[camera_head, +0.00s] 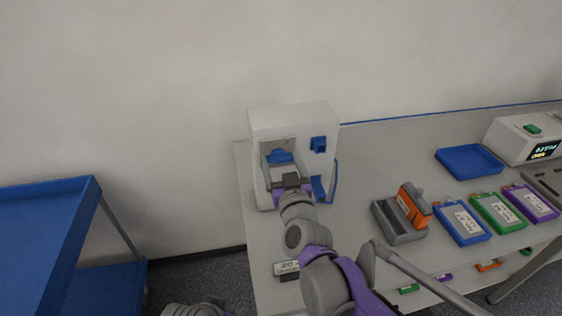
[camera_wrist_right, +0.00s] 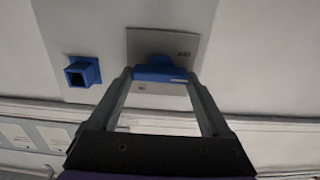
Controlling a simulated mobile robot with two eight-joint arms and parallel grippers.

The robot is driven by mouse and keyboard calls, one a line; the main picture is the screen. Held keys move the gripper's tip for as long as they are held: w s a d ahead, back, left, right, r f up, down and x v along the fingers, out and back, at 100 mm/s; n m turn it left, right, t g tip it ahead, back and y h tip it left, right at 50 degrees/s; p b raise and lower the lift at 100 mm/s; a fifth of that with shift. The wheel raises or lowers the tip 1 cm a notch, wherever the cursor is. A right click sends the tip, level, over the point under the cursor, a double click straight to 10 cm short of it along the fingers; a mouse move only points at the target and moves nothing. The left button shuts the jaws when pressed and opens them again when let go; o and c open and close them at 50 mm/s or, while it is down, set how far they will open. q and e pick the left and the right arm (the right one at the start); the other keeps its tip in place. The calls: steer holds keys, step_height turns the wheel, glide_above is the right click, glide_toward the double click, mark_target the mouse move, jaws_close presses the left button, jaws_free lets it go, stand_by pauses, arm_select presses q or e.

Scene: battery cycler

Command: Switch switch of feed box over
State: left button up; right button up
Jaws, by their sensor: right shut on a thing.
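The feed box (camera_head: 290,118) is a white box at the back left corner of the table. Its front has a grey plate (camera_wrist_right: 190,45) with a blue switch (camera_wrist_right: 158,72), which also shows in the head view (camera_head: 279,157). My right gripper (camera_head: 281,168) reaches the box front. In the wrist view, the fingertips (camera_wrist_right: 160,76) sit on either side of the blue switch, shut on it. The fingers partly cover the switch sides, and its exact position is hard to read.
A blue square socket (camera_wrist_right: 82,72) sits beside the switch plate, and a blue cable (camera_head: 335,180) hangs at the box's right. A grey holder with an orange block (camera_head: 414,205), several coloured packs and a blue tray (camera_head: 470,161) stand to the right. A blue cart (camera_head: 45,235) stands left.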

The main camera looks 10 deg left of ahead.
steer(key=shift+c, duration=0.4)
arm_select(q)
steer(key=shift+r, duration=0.1)
arm_select(e)
steer(key=shift+m, duration=0.4)
steer(key=m, duration=0.3)
steer(key=shift+d+p, duration=0.1)
steer(key=shift+p, duration=0.25)
steer(key=m+p, duration=0.1)
steer(key=m, duration=0.4)
steer(key=shift+w+d, duration=0.1)
steer(key=m+p, duration=0.1)
steer(key=m, duration=0.3)
steer(key=shift+m+p, duration=0.3)
steer(key=shift+m, duration=0.1)
arm_select(q)
steer(key=r, duration=0.2)
steer(key=w+r+p, duration=0.1)
steer(key=r, duration=0.2)
steer(key=shift+w+r, duration=0.3)
arm_select(e)
steer(key=m, duration=0.4)
steer(key=shift+f, duration=0.2)
arm_select(q)
steer(key=shift+r, duration=0.1)
arm_select(e)
steer(key=shift+m, duration=0.3)
